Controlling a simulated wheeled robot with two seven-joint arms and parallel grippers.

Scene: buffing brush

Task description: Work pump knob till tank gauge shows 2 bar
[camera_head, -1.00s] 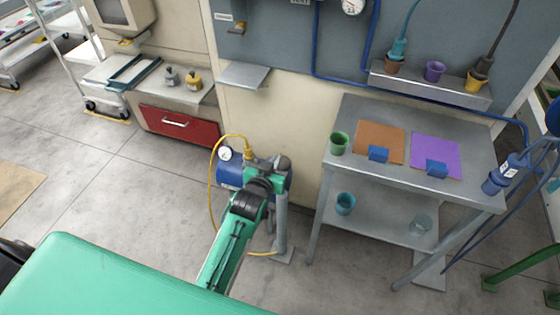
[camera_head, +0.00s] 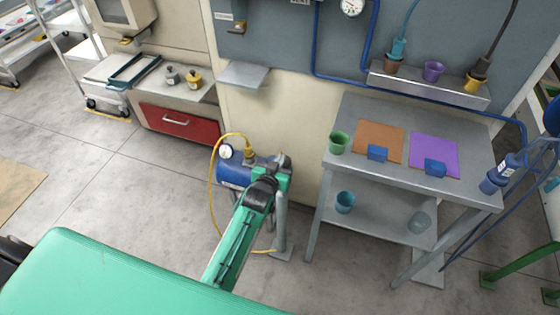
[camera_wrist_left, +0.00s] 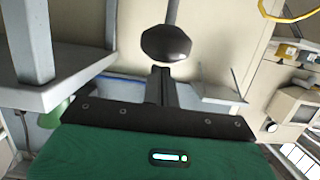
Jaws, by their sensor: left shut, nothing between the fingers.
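The blue tank (camera_head: 233,173) stands on the floor near the wall, with a round white gauge (camera_head: 226,152) on its left end. The gauge needle is too small to read. A grey pump stand (camera_head: 281,222) rises beside the tank, partly covered by my left arm. In the left wrist view the dark pump knob (camera_wrist_left: 166,43) sits on a grey rod, just beyond my left fingertips. My left gripper (camera_wrist_left: 162,73) is shut and empty; I cannot tell whether it touches the knob. In the head view the left gripper (camera_head: 283,170) is over the tank's right end. My right gripper is out of view.
A yellow hose (camera_head: 211,200) loops around the tank's left side to the floor. A grey table (camera_head: 345,118) with cups and coloured mats stands at the right. A red drawer (camera_head: 180,124) is at the back left. Floor is clear at the left.

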